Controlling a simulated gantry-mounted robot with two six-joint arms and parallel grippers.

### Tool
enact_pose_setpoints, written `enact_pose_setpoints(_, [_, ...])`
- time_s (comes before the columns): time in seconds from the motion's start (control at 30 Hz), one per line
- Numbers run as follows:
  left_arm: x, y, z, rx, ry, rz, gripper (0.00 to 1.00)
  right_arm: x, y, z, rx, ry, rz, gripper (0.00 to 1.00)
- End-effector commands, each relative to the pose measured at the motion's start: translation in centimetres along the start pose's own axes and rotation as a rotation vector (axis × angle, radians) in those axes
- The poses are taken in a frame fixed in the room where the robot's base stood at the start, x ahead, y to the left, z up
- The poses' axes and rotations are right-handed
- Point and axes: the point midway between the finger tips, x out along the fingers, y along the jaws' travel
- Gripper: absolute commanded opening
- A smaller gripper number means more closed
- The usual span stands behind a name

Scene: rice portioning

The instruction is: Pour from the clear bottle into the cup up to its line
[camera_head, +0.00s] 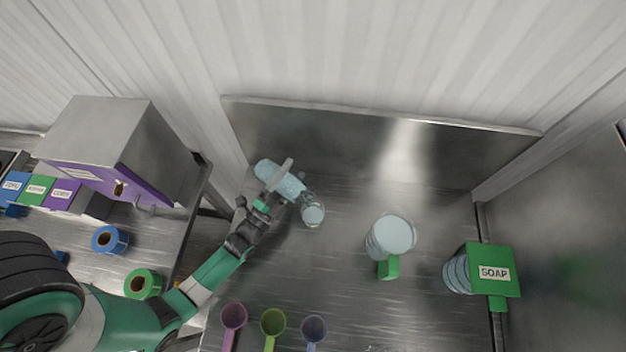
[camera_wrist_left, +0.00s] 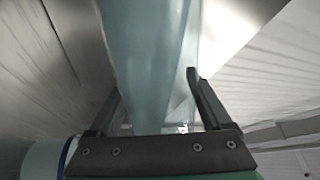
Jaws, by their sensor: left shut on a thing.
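My left gripper (camera_head: 272,188) is shut on the clear bottle (camera_head: 291,185), which has pale blue contents. The bottle is tipped far over, its lower right end close to a small clear cup (camera_head: 312,214). I cannot tell whether they touch or whether anything is flowing. The cup shows pale contents; its line is too small to make out. In the left wrist view the bottle (camera_wrist_left: 150,50) stands between the two dark fingers (camera_wrist_left: 155,105). A larger clear jug (camera_head: 390,238) with a green handle and pale contents stands to the right. My right gripper is not in view.
Purple (camera_head: 234,316), green (camera_head: 273,322) and blue (camera_head: 313,328) scoops lie at the front. A metal box (camera_head: 98,140) and blue (camera_head: 109,240) and green (camera_head: 143,284) rolls are at left. The table's middle front is clear.

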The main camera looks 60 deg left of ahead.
Motion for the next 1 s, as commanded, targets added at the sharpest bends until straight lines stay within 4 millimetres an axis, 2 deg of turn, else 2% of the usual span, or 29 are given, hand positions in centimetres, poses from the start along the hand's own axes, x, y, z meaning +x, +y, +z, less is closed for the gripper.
enact_pose_setpoints(1.0, [0.17, -0.73, -0.04, 0.06, 0.014, -0.003, 0.0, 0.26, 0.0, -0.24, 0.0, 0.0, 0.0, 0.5])
